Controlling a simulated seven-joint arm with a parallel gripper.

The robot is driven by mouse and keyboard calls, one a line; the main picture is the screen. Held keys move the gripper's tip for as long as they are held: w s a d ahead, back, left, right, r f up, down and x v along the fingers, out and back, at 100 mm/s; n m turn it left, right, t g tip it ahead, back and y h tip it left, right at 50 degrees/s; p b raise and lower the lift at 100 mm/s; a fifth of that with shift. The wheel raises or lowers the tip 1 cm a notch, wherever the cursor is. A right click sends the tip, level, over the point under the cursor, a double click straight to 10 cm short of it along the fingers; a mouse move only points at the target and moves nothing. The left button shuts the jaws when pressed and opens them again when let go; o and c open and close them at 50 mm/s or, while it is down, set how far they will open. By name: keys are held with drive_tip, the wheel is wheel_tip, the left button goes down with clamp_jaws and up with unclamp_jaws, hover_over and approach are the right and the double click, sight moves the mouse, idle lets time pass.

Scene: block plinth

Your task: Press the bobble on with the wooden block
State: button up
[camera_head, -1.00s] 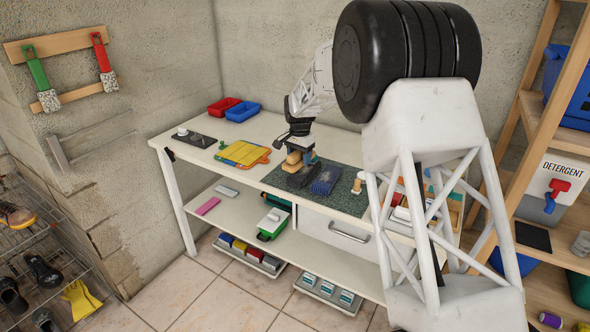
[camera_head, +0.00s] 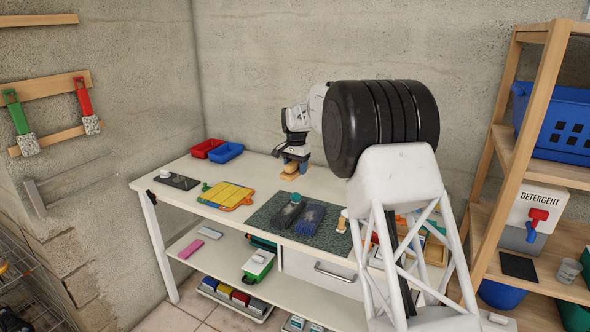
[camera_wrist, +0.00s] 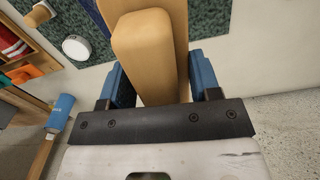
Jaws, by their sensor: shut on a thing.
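My gripper (camera_head: 290,164) has blue fingers and is shut on the wooden block (camera_head: 289,172), over the bare worktop behind the dark mat (camera_head: 262,216). In the wrist view the tan wooden block (camera_wrist: 147,50) sits between the fingers (camera_wrist: 158,85), with a narrower raised part towards the camera. On the mat lie a dark slipper-like item (camera_head: 284,215) and a blue ribbed item (camera_head: 310,218), side by side. A small teal round thing (camera_head: 295,197) shows at the dark item's far end; I cannot tell whether it is the bobble or whether it is attached.
A yellow board with orange edge (camera_head: 226,196) lies left of the mat. A dark plate (camera_head: 178,182) with a white knob is further left. Red (camera_head: 207,148) and blue (camera_head: 226,152) trays stand at the back. A wooden peg-like piece (camera_head: 342,222) is at the mat's right.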

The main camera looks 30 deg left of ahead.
drive_tip(key=shift+f, duration=0.15)
drive_tip(key=shift+f, duration=1.8)
drive_tip(key=shift+f, duration=2.75)
idle(2.1)
drive_tip(key=shift+r, duration=0.1)
drive_tip(key=shift+r, duration=4.05)
